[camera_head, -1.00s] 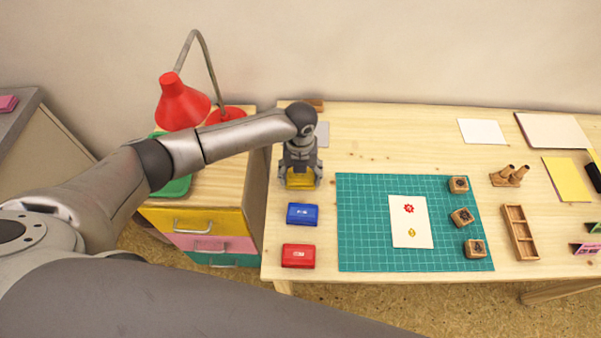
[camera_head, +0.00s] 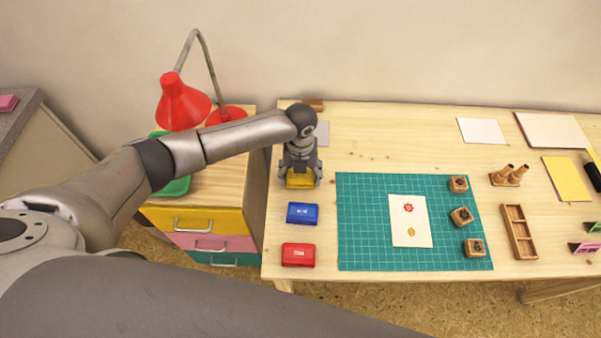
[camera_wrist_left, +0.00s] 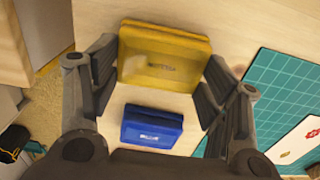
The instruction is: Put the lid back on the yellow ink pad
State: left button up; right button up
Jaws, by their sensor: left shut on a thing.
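My left gripper (camera_head: 300,182) is at the left end of the table, behind the blue ink pad. It is shut on a yellow lid (camera_wrist_left: 163,58), with one finger at each short side in the left wrist view. The yellow also shows between the fingers in the head view. The yellow ink pad's base cannot be told apart from the lid, so I cannot tell whether the lid rests on it or is held just above. My right gripper is not in view.
A blue ink pad (camera_head: 302,214) and a red ink pad (camera_head: 298,255) stand in front, in line with the yellow one. A green cutting mat (camera_head: 360,250) with a card (camera_head: 410,222) and wooden stamps lies to the right. A red lamp (camera_head: 183,103) stands to the left.

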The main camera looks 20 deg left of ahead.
pick_arm(q)
jog(key=o, duration=0.8)
jog(key=shift+o, duration=0.8)
jog(key=shift+r, duration=0.1)
jog(key=shift+r+p, duration=3.4)
jog(key=shift+r, duration=0.05)
